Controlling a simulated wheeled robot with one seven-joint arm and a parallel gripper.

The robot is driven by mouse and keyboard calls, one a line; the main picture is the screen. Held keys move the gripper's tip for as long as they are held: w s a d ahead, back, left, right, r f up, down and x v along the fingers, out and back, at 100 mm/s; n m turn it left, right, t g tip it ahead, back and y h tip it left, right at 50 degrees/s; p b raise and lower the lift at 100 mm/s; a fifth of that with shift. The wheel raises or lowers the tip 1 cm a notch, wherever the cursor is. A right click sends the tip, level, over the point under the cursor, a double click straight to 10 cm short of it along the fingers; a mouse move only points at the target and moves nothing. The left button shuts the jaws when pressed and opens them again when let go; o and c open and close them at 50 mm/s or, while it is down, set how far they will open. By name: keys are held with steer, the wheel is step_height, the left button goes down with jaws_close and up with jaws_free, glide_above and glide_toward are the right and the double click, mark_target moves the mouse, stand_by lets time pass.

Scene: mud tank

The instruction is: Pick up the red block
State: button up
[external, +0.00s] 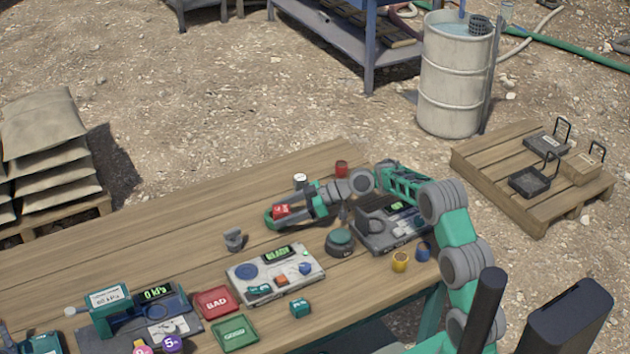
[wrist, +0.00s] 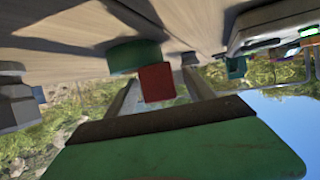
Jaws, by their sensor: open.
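The red block (external: 281,211) has a pale marking and sits at a green round item (external: 270,220) near the far side of the wooden table. My gripper (external: 292,214) is low over the table at the block. In the wrist view, the red block (wrist: 157,82) shows between the two open fingers of my gripper (wrist: 162,84), with the green round item (wrist: 135,56) just behind it. Gaps seem to show on both sides of the block. Whether a finger touches it cannot be told.
Close by stand a grey cup-like piece (external: 234,240), a white-topped jar (external: 300,180), a red container (external: 341,168) and a dark green round knob (external: 341,241). A panel device (external: 275,273) and red (external: 217,302) and green (external: 235,335) trays lie nearer. The table's far left is bare.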

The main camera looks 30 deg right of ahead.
steer(key=shift+w+a+f, duration=0.1)
steer(key=shift+a, duration=0.15)
steer(key=shift+d, duration=0.1)
jaws_close()
stand_by(0.3)
